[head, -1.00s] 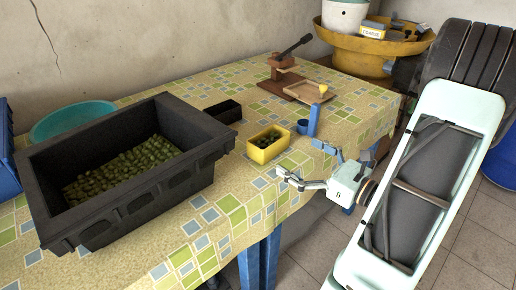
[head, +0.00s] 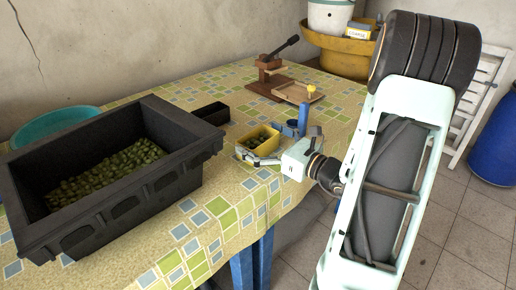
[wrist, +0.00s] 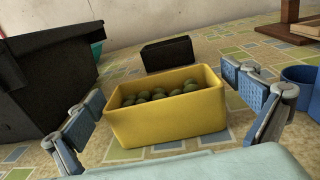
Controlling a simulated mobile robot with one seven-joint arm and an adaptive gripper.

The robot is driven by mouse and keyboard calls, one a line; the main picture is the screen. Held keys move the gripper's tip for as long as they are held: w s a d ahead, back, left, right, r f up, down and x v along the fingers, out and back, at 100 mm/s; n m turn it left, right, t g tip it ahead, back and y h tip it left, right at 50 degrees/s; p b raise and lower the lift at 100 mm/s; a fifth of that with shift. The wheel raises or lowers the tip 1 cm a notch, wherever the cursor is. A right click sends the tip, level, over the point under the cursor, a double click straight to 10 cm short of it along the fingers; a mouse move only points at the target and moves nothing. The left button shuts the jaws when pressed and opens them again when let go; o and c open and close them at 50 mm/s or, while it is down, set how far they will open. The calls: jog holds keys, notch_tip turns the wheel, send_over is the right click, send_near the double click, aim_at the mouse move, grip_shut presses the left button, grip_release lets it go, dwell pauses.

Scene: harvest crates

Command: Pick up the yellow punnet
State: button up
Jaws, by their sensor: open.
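The yellow punnet (wrist: 168,121) stands upright on the patterned tablecloth and holds several green olives. In the head view the yellow punnet (head: 262,134) is right of the large black crate, partly hidden by my gripper (head: 262,150). In the wrist view my gripper (wrist: 172,125) is open, with one blue-padded finger on each side of the punnet. The left finger is a little apart from the punnet's left side, and the right finger is close to its right end. Nothing is held.
A large black crate (head: 120,203) of olives stands to the left. A small black box (wrist: 168,54) is behind the punnet. A blue cup (wrist: 302,88) and a blue post (head: 303,118) are close on the right. A wooden press (head: 272,80) stands farther back.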

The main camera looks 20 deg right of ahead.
jog(key=shift+c, duration=0.4)
jog(key=c, duration=1)
jog(key=shift+o, duration=0.2)
jog(key=shift+r, duration=0.1)
jog(key=shift+r+p, duration=0.4)
jog(key=shift+r, duration=0.2)
jog(key=r, duration=0.1)
jog(key=r+p, duration=0.1)
jog(key=shift+s+d+r, duration=0.2)
jog(key=shift+d+r, duration=0.05)
jog(key=shift+r, duration=0.15)
jog(key=s+d+r+p, duration=0.4)
jog(key=s+d+r, duration=0.4)
jog(key=s, duration=0.2)
jog(key=shift+s+d+r, duration=0.25)
jog(key=shift+d+r, duration=0.1)
jog(key=shift+r, duration=0.05)
